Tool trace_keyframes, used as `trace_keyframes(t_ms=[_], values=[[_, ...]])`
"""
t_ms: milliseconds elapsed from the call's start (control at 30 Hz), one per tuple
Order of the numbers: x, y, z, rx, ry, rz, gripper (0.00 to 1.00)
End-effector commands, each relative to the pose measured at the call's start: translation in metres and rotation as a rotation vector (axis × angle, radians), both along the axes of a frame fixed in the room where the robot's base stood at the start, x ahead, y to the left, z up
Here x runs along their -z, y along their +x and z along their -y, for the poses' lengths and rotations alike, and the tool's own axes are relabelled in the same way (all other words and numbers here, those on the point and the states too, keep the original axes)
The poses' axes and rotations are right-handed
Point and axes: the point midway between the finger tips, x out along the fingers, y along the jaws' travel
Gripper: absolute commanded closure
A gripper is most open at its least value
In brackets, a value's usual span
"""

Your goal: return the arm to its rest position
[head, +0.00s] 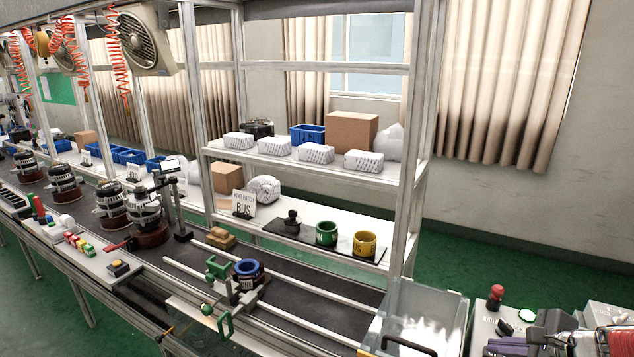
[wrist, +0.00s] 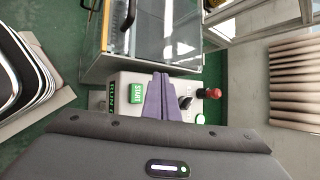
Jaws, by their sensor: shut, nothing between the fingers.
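My gripper (wrist: 160,76) shows in the middle of the wrist view as two purple-grey fingers, shut against each other with nothing between them. It hangs over a pale control box (wrist: 130,78), between a green START button (wrist: 135,97) on the left and a dark switch (wrist: 185,102) on the right. Whether the fingers touch the box cannot be told.
A red-topped post (head: 496,292) stands on the control box (head: 484,330). A clear-walled bin (head: 455,320) is beside it. The conveyor line (head: 190,262) carries alternator parts, with shelves (head: 300,160) behind. Green floor (head: 480,245) is free near the wall.

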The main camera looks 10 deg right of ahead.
Motion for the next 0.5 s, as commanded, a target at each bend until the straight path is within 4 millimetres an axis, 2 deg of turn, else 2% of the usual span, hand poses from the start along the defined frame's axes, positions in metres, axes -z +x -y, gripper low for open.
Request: trace_keyframes(t_ms=[267,500], values=[[-0.015,0.003,-0.083,-0.369,-0.218,-0.044,1.0],[-0.025,-0.011,-0.147,-0.708,-0.438,-0.071,1.0]])
